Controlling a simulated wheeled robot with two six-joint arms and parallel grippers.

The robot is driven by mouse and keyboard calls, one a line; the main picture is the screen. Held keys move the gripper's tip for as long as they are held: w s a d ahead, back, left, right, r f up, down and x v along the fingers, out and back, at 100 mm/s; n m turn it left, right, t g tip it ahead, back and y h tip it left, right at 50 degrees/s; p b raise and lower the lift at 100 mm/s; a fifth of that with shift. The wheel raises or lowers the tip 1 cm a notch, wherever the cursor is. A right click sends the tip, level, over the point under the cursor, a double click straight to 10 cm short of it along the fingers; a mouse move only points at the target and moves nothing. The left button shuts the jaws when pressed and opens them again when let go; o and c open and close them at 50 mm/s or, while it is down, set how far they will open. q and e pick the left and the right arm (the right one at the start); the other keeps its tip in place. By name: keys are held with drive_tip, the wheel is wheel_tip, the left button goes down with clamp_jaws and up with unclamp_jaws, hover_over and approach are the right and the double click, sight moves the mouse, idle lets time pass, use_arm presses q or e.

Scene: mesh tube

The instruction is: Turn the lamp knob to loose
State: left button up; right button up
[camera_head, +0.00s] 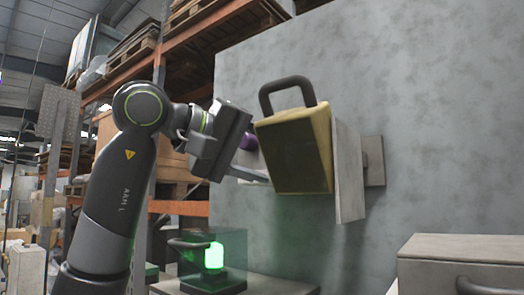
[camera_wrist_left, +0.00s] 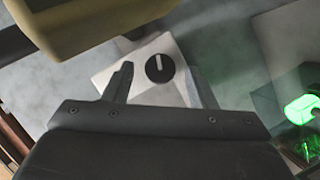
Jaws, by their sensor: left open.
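The lamp (camera_head: 295,150) is a yellow box with a dark front and a black handle on top, held by a pale plate and bracket on the grey wall. My left gripper (camera_head: 262,178) reaches in from the left, its fingers by the lamp's lower left edge. In the left wrist view, a round black knob (camera_wrist_left: 159,68) with a white pointer mark sits on a pale square plate (camera_wrist_left: 110,73). The pointer stands nearly upright in that view. The open left gripper (camera_wrist_left: 160,69) has one finger on each side of the knob; contact is not visible.
A glass case with a glowing green block (camera_head: 214,256) stands on a ledge below the gripper. A pale cabinet (camera_head: 460,248) with a dark handle is at lower right. A purple round thing (camera_head: 248,141) shows behind the gripper. Shelving with pallets stands behind my arm.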

use_arm(q)
drive_tip(key=c, duration=1)
drive_tip(key=shift+f, duration=0.15)
drive_tip(key=shift+s+d+f+n+t+h+b, duration=0.1)
drive_tip(key=shift+f+n+t+h+b, duration=0.65)
drive_tip(key=shift+n+b, duration=2.45)
drive_tip(key=shift+d+r+n+t+h+b, duration=0.15)
drive_tip(key=shift+n+t+b, duration=1.3)
drive_tip(key=shift+n+b, duration=1.7)
drive_tip(key=shift+s+f+n+t+h+b, duration=0.1)
drive_tip(key=shift+f+n+t+h+b, duration=0.35)
drive_tip(key=shift+n+t+b, duration=2.5)
drive_tip(key=n+g+p, duration=0.1)
drive_tip(key=n+g, duration=0.2)
drive_tip(key=shift+r+g, duration=0.15)
drive_tip(key=shift+g, duration=0.2)
drive_tip(key=shift+p, duration=0.3)
